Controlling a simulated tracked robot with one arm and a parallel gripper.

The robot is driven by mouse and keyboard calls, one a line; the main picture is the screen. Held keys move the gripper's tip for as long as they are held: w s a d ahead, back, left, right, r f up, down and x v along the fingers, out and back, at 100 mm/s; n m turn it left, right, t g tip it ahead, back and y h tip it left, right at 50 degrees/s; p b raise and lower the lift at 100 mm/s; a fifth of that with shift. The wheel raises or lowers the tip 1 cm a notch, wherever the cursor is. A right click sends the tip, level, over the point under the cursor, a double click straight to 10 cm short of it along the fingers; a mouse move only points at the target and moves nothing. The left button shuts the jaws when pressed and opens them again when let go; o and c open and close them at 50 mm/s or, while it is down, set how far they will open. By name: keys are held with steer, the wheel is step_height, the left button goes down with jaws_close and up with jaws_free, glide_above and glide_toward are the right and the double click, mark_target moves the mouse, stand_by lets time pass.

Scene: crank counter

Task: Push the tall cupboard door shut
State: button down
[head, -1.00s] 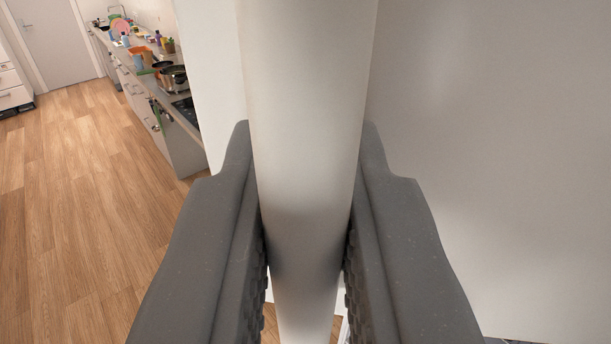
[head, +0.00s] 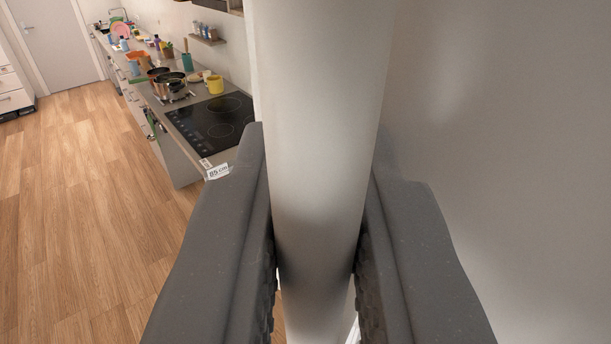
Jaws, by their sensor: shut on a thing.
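A pale, round vertical bar (head: 322,70), which looks like the cupboard door's handle, runs down the middle of the head view. My gripper (head: 318,160) is shut on it, with one dark grey finger on each side. A large plain pale grey panel (head: 500,150) fills the right side behind the bar; it looks like the tall cupboard door. The bar and fingers hide the panel's left edge. The cupboard's inside is not in view, so I cannot tell how far open the door stands.
A kitchen counter with a black hob (head: 212,122) runs away at the left. A pot (head: 173,86), a yellow mug (head: 215,84) and other items stand on it. A small shelf (head: 207,40) hangs above. The wooden floor (head: 80,200) at the left is clear, up to a far white door (head: 55,40).

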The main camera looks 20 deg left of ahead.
steer(key=shift+w+f, duration=0.25)
steer(key=shift+w, duration=0.15)
steer(key=shift+d, duration=0.1)
steer(key=c, duration=1.5)
jaws_free()
steer(key=shift+d, duration=0.1)
steer(key=shift+r, duration=0.1)
steer(key=shift+s, duration=0.15)
